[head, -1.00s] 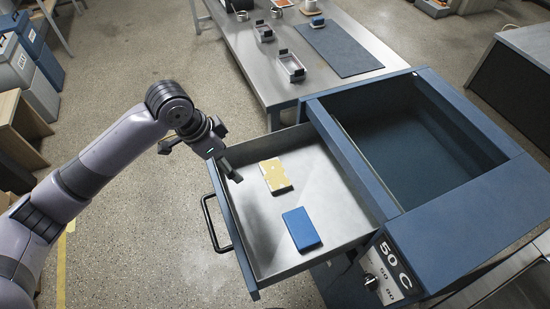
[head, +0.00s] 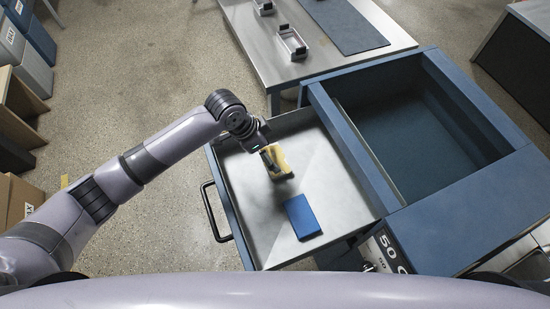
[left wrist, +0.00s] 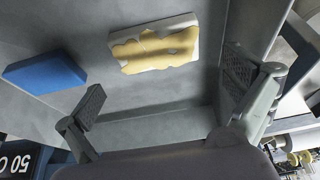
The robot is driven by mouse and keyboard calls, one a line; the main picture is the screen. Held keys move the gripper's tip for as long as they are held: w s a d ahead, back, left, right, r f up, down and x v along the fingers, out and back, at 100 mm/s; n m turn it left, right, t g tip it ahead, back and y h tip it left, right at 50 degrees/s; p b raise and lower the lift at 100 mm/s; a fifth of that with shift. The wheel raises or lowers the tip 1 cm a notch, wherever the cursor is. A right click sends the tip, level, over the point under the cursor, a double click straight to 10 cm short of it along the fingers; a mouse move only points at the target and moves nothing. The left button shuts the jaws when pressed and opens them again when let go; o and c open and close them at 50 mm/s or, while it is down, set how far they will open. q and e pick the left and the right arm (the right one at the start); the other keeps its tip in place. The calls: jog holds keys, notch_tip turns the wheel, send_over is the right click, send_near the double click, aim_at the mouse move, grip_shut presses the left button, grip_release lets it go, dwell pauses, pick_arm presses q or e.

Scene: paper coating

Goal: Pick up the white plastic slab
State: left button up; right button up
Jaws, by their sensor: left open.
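The white plastic slab (left wrist: 152,45), with an uneven yellow coating on its top, lies flat in the open metal drawer. In the head view the slab (head: 283,161) is partly covered by my left gripper (head: 268,159), which is over its left side. In the left wrist view my left gripper (left wrist: 165,95) has its two fingers wide apart and empty, with the slab beyond the fingertips. They do not appear to touch. My right gripper is in neither view.
A blue slab (head: 302,217) lies in the drawer near the coated one. The drawer's walls (head: 231,215) surround both. The blue cabinet (head: 470,215) with an open bay stands right. A metal table (head: 262,52) with a rack (head: 292,42) and blue mat (head: 345,28) is behind.

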aim_at(275, 159)
pick_arm(q)
jog(key=shift+d+f, duration=0.1)
jog(key=shift+f, duration=0.1)
jog(key=shift+d+f+p, duration=0.1)
jog(key=shift+f+p, duration=0.2)
jog(key=shift+f, duration=0.05)
jog(key=p+x, duration=0.1)
jog(key=x, duration=0.2)
jog(key=shift+s+f, duration=0.1)
jog(key=shift+f, duration=0.2)
jog(key=shift+d+f, duration=0.1)
jog(key=shift+f, duration=0.25)
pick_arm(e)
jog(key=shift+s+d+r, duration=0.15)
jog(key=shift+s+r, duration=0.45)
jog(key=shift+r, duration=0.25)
pick_arm(q)
jog(key=c, duration=1)
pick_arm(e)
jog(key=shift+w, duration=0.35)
